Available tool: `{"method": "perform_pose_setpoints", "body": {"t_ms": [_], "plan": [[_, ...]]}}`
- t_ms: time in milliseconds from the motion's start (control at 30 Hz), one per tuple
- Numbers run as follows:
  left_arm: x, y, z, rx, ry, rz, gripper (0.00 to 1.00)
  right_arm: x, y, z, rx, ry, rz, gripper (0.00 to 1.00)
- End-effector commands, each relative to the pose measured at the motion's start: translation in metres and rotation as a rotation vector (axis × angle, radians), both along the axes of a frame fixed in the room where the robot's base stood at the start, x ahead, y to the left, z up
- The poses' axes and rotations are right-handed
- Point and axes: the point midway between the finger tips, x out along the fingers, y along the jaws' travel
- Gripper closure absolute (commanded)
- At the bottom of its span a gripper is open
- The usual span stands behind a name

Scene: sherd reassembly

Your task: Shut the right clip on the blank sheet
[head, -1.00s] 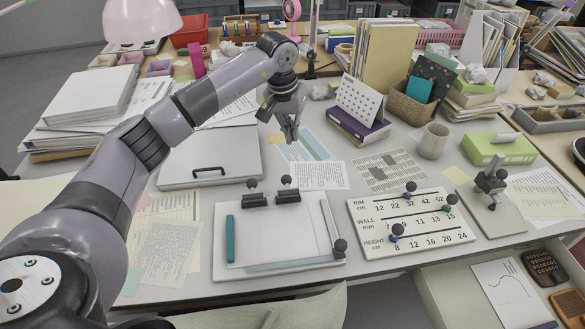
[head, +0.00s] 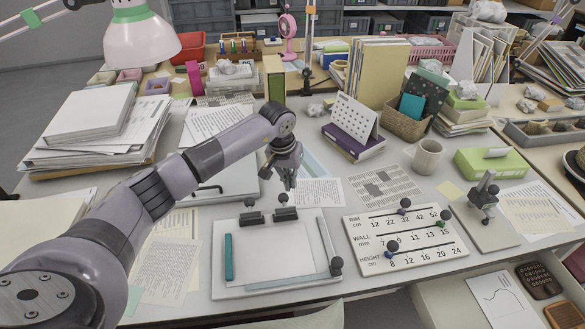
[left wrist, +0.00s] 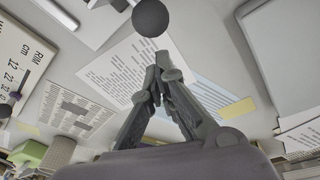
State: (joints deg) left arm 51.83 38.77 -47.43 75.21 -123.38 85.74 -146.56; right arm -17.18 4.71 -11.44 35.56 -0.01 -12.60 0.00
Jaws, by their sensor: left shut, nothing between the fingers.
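The blank sheet (head: 275,252) lies on a pale board (head: 222,285) near the table's front edge. Two dark clips with ball knobs stand at its top edge: the left clip (head: 252,218) and the right clip (head: 286,214). I cannot tell whether the right clip's jaw is up or down. My left gripper (head: 289,187) is shut and empty, pointing down just behind and above the right clip's knob. In the left wrist view the closed fingertips (left wrist: 156,72) are close to a dark ball knob (left wrist: 151,18), apart from it in the picture.
A teal strip (head: 229,257) lies along the board's left side, and a clear arm with a dark knob (head: 336,264) on its right. A scale board (head: 405,238) with several knobs stands right of it. A grey case (head: 225,180) and printed sheets (head: 318,192) lie behind.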

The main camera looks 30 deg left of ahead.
Motion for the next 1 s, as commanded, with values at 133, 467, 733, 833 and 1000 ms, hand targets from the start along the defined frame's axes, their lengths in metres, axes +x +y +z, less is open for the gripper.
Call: {"method": "perform_pose_setpoints", "body": {"t_ms": [133,467,733,833,1000], "plan": [[-0.011,-0.001,0.002,0.001,0.0,0.0,1.0,0.0,0.0,0.006,0.0,0.001,0.0,0.56],[-0.014,-0.002,0.003,0.001,-0.001,0.001,1.0,-0.001,0.0,0.006,0.0,0.001,0.0,0.56],[-0.015,-0.003,0.004,0.011,-0.015,-0.001,1.0,-0.001,0.001,0.005,0.001,0.001,0.0,0.56],[-0.016,-0.003,0.005,0.029,-0.036,-0.002,1.0,-0.001,0.001,0.003,0.002,0.001,0.0,0.56],[-0.017,-0.004,0.007,0.042,-0.056,0.0,1.0,-0.001,0.003,0.002,0.004,0.001,-0.001,0.56]]}}
